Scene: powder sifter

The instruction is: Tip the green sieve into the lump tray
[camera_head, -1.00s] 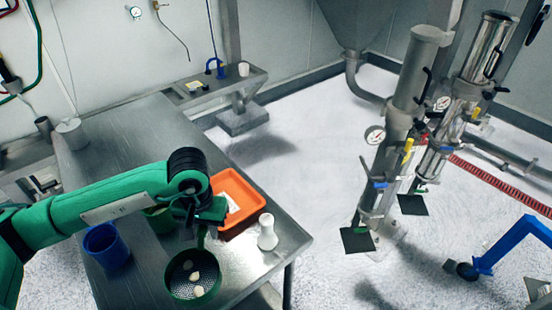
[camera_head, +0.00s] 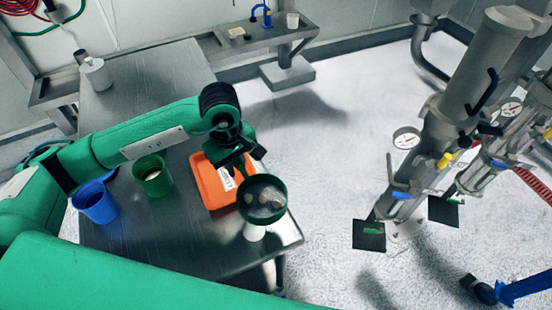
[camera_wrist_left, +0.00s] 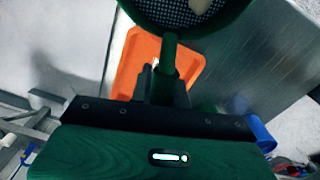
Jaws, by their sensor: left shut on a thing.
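My left gripper (camera_head: 240,163) is shut on the handle of the green sieve (camera_head: 279,189). The sieve is a round green ring with a mesh floor, and pale lumps lie in it. It hangs in the air, covering part of the orange tray's right side and the white bottle in the head view. The orange tray (camera_head: 204,178), with a white label, lies flat on the table. In the left wrist view the gripper fingers (camera_wrist_left: 163,85) grip the upright handle, the sieve's mesh (camera_wrist_left: 175,12) is at the top, and the tray (camera_wrist_left: 130,62) is below. My right gripper is out of view.
A green cup (camera_head: 152,177) and a blue cup (camera_head: 97,203) stand left of the tray. A white bottle (camera_head: 254,233) stands near the table's front right corner, partly hidden. A grey canister (camera_head: 96,75) is at the back left. Metal columns (camera_head: 460,120) stand on the right.

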